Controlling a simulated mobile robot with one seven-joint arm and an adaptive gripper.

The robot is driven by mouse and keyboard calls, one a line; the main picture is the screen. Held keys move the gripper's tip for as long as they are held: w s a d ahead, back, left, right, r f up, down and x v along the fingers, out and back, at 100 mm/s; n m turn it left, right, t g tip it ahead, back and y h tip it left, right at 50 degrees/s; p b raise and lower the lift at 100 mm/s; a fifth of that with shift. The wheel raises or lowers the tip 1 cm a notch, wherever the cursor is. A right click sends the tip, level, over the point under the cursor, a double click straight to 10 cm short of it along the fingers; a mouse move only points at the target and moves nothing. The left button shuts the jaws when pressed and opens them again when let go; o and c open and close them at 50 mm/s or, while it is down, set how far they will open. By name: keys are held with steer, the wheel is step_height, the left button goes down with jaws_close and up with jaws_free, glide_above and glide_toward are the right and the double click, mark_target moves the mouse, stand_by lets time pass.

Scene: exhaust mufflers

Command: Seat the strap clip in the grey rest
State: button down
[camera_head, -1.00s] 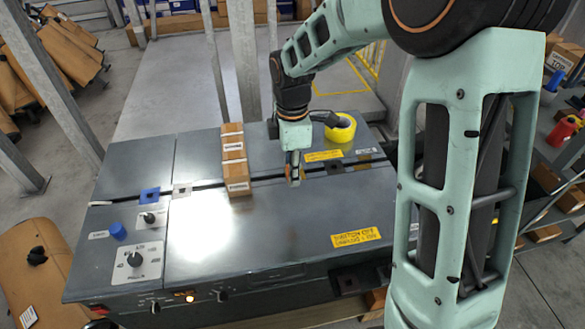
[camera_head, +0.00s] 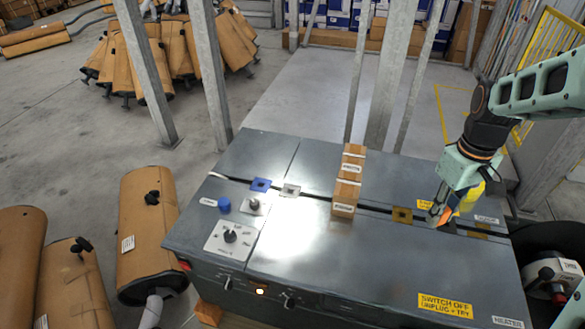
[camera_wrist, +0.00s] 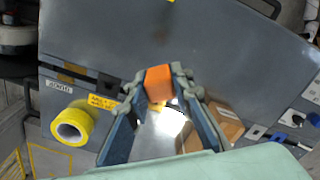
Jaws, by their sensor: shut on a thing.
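The strap clip, seen as an orange block (camera_wrist: 158,83), is between my fingertips in the wrist view. My gripper (camera_head: 438,215) is shut on it above the right part of the grey bench, and the clip shows partly as an orange patch (camera_head: 447,211) in the head view. The grey rest (camera_head: 290,190) is a small light square plate with a dark centre on the bench's dark seam, well left of my gripper and beyond the boxes. It also shows at the right of the wrist view (camera_wrist: 256,132).
A stack of brown boxes (camera_head: 347,182) stands on the seam between my gripper and the grey rest. A blue rest (camera_head: 260,184) lies left of the grey one, a brownish one (camera_head: 402,214) near my gripper. Yellow tape (camera_wrist: 73,124) stands on the bench. Knobs (camera_head: 230,236) are front left.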

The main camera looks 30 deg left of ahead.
steer(key=d+r+m, duration=0.3)
steer(key=d+m, duration=0.3)
steer(key=m, duration=0.3)
steer(key=shift+s, duration=0.15)
steer(key=shift+a, duration=0.2)
